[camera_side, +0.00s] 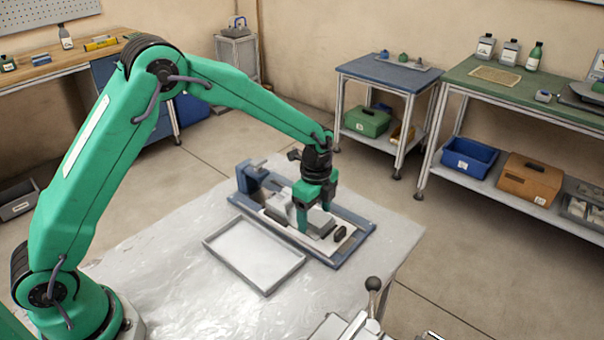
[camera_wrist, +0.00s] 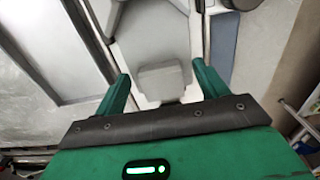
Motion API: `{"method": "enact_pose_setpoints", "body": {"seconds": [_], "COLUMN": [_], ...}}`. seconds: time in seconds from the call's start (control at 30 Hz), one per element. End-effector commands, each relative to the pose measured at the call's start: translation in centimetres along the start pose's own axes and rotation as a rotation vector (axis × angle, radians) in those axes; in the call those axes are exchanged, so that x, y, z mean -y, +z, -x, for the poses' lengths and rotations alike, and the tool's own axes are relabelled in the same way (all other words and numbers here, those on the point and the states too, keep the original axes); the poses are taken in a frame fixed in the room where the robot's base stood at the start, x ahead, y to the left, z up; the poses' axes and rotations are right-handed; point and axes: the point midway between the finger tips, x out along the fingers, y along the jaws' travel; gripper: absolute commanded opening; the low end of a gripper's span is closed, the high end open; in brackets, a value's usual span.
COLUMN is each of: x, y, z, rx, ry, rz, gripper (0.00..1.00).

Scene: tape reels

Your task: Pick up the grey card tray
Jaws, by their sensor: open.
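A shallow grey tray (camera_side: 253,252) with a pale inside lies flat and empty on the sheeted table in the side view. It looks to be the grey card tray. Part of it shows at the left of the wrist view (camera_wrist: 62,52). My gripper (camera_side: 317,208) is beyond and to the right of it, over a blue-framed fixture (camera_side: 352,237). The gripper is open, fingers pointing down. In the wrist view, a small grey block (camera_wrist: 163,80) on a white plate shows between the fingertips (camera_wrist: 161,73). I cannot tell whether the fingers touch it.
The fixture has an upright blue part (camera_side: 250,178) at its left end and a dark oval piece (camera_side: 340,234) on its plate. A ball-topped lever (camera_side: 374,284) stands at the front right. The sheet left of the tray is clear.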

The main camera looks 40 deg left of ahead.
Motion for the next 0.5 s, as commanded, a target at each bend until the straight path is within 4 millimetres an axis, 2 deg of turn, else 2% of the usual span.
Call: {"method": "enact_pose_setpoints", "body": {"seconds": [0.43,0.5], "x": [0.0,0.0], "y": [0.01,0.01], "z": [0.01,0.01], "rx": [0.0,0.0], "ry": [0.0,0.0], "rz": [0.0,0.0], "gripper": [0.73,0.59]}}
